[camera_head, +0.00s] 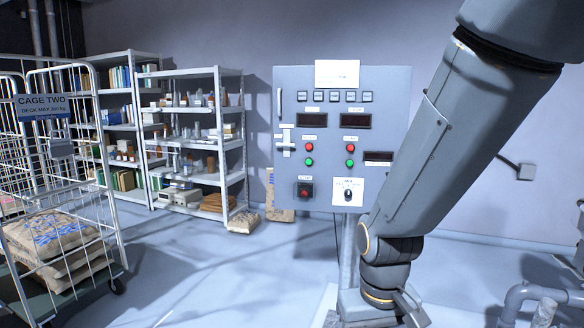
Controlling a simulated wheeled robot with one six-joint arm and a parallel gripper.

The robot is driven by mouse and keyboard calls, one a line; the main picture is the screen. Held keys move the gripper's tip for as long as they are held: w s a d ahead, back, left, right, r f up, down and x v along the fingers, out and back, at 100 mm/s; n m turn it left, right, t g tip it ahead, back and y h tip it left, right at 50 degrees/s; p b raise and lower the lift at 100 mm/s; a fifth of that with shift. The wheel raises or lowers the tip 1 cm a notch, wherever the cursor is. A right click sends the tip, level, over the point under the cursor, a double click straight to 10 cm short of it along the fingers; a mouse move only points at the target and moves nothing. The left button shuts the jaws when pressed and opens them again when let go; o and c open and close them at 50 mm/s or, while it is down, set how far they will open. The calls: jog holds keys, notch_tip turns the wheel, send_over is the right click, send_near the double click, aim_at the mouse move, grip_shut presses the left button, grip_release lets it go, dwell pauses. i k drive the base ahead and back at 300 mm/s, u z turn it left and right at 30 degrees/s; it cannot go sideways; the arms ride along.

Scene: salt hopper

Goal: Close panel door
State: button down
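The grey control panel (395,95) stands on a post in the middle of the camera_head view. Its front face carries a vertical handle (279,103) and a latch-like fitting (286,147) at the left edge. The face looks flat and faces me; I cannot tell whether the door is fully shut. My arm crosses in front of the panel's right side and hides its lower right part. My gripper (408,308) is at the bottom of the view, low and in front of the panel, apart from the handle. Its fingers are mostly cut off or hidden.
A wire cage trolley (118,215) with sacks stands at the left. Shelving (190,77) with boxes and bottles lines the back left. A sack (243,222) lies on the floor by the shelving. Grey pipes (515,298) are at the lower right. The floor between trolley and panel is clear.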

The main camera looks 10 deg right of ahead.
aim_at(330, 106)
jog(key=k, duration=0.8)
jog(key=u, duration=0.9)
jog(key=i, duration=0.9)
jog(key=u, duration=0.75)
jog(key=i, duration=1)
jog(key=z, duration=0.6)
jog(key=i, duration=0.75)
jog(key=z, duration=1.1)
jog(key=i, duration=0.35)
jog(key=z, duration=0.35)
